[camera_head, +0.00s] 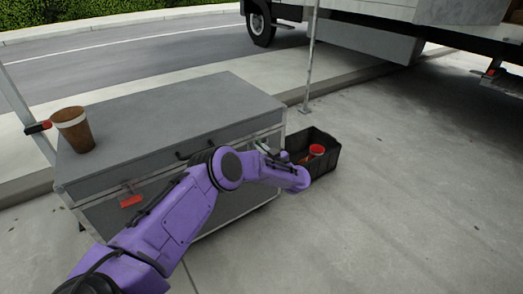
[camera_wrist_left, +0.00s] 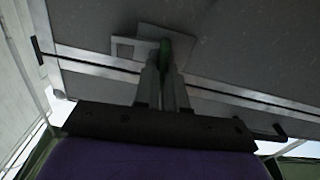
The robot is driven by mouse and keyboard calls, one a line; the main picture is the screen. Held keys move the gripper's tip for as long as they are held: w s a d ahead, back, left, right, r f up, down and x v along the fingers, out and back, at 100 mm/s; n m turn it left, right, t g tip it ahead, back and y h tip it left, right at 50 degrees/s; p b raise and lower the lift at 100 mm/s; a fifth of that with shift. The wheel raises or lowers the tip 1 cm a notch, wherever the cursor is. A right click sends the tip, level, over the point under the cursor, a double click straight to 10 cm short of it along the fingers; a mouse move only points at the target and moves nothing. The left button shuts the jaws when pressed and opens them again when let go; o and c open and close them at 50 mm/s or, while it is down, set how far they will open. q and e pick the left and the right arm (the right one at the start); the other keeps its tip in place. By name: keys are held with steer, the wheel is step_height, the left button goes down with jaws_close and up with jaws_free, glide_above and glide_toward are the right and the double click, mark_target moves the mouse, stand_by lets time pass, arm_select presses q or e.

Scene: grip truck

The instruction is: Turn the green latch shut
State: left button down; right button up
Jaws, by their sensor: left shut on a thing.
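The green latch (camera_wrist_left: 165,48) shows in the left wrist view as a narrow green piece on the front of the grey case (camera_head: 190,107). It stands between the fingertips of my left gripper (camera_wrist_left: 163,67), which is shut on it. A pale metal plate (camera_wrist_left: 124,48) sits beside the latch. In the head view my purple left arm reaches across the case front, with my left gripper (camera_head: 264,148) at its right end; I cannot make out the latch there. My right gripper is in neither view.
A red latch (camera_head: 131,201) is on the left of the case front. A brown cup (camera_head: 75,130) stands on the lid's left end. A black crate (camera_head: 325,169) with a red item (camera_head: 317,149) stands just right of the case. Open pavement lies further right.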

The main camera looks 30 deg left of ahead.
arm_select(q)
steer(key=shift+s+a+f+n+b, duration=0.15)
steer(key=shift+n+b, duration=0.75)
steer(key=shift+n, duration=3.35)
steer(key=shift+s+a+r+n+b, duration=0.1)
steer(key=shift+n+b, duration=0.8)
steer(key=shift+n, duration=3.35)
steer(key=shift+w, duration=0.1)
steer(key=c, duration=1.2)
jaws_free()
steer(key=shift+f, duration=0.2)
